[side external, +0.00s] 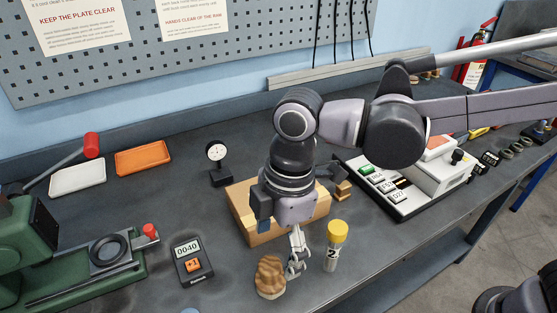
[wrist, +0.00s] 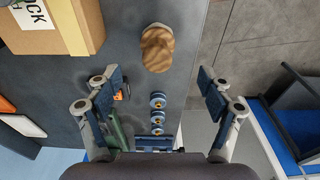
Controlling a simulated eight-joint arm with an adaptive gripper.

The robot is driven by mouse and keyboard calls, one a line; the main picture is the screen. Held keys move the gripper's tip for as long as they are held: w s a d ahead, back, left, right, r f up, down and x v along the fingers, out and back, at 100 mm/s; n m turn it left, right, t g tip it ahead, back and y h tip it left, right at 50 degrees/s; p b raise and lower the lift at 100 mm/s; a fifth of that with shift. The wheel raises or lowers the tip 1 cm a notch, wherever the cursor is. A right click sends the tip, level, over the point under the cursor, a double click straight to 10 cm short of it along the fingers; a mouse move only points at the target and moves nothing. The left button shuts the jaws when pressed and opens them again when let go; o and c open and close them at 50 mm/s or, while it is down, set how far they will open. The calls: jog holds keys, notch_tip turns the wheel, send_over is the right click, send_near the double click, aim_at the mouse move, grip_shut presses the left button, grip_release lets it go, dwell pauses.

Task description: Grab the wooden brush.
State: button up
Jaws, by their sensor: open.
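A wood-grained block with a rounded, wavy top and a paler base, which I take for the wooden brush (side external: 270,275), stands near the front edge of the bench. It also shows in the wrist view (wrist: 157,48), at the top centre, ahead of the space between my fingers. My gripper (side external: 297,262) points down just right of the brush in the side view. In the wrist view my gripper (wrist: 156,85) is open, its two fingers wide apart with nothing between them. The far finger is mostly hidden in the side view.
A cardboard box (side external: 256,238) stands behind my gripper. A yellow-capped tube marked 2 (side external: 331,259) stands close at its right. A counter reading 0040 (side external: 191,261) lies left of the brush. Bench surface between counter and brush is clear.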

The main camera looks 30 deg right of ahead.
aim_at(270, 274)
jog(key=shift+w+a+f, duration=0.1)
jog(key=shift+a+f, duration=0.1)
jog(key=shift+f, duration=1.3)
jog(key=shift+w+a+f, duration=0.1)
jog(key=shift+a+f, duration=0.15)
jog(key=shift+f, duration=1.2)
jog(key=shift+a+f, duration=0.2)
jog(key=shift+f, duration=1.3)
jog(key=c, duration=1.3)
